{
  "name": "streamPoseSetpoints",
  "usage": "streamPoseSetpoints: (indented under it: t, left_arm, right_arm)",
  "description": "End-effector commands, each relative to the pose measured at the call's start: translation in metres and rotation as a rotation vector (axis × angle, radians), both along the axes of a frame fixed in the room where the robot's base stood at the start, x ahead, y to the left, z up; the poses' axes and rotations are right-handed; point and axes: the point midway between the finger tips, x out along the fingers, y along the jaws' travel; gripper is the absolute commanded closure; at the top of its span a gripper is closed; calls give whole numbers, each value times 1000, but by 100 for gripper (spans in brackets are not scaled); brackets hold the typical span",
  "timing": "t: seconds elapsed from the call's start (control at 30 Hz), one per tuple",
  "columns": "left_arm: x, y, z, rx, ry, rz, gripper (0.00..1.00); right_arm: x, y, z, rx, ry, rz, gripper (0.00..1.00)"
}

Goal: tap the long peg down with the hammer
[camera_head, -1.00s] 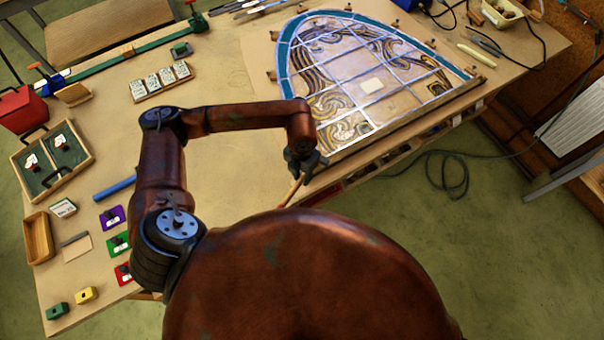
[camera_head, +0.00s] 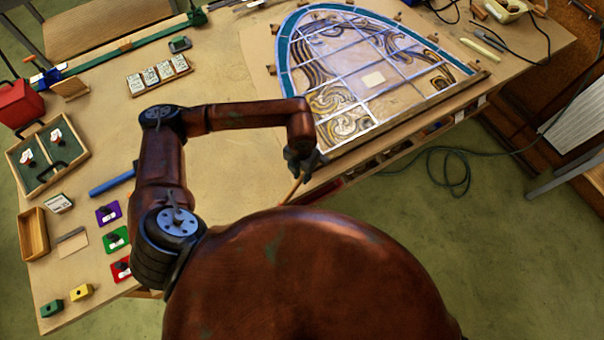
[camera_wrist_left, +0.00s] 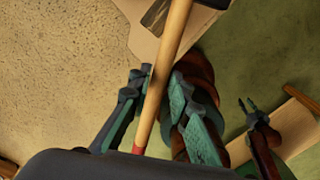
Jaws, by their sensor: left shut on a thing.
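My left gripper (camera_head: 304,168) is shut on the wooden handle of the hammer (camera_head: 293,190), near the front edge of the table. In the left wrist view the gripper (camera_wrist_left: 160,88) has its fingers on both sides of the pale handle (camera_wrist_left: 172,48). The dark hammer head (camera_wrist_left: 211,3) is cut off at the top of that view. The handle has a red part near the palm. A dark two-pronged end, seemingly my right gripper (camera_wrist_left: 247,104), shows at the right of the wrist view, too small to judge. I cannot make out the long peg.
The leaded panel (camera_head: 345,68) lies just beyond my gripper on the table (camera_head: 230,75), with wooden pieces around its border. The table's middle left is clear.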

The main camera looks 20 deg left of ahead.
Motion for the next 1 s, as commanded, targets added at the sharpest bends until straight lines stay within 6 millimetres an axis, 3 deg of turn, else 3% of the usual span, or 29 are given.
streamPoseSetpoints:
  t: [0.03,0.37,0.63,1.0]
  left_arm:
    - [0,0,-17,-1,1,0,100]
    - [0,0,-3,0,-1,0,100]
    - [0,-1,18,-2,-3,-1,100]
    - [0,-1,17,-1,-1,-1,100]
  right_arm:
    - [-1,0,-15,0,2,0,72]
    - [0,0,-4,0,1,0,72]
    - [0,-2,7,-2,1,2,72]
    - [0,-5,4,-5,0,2,72]
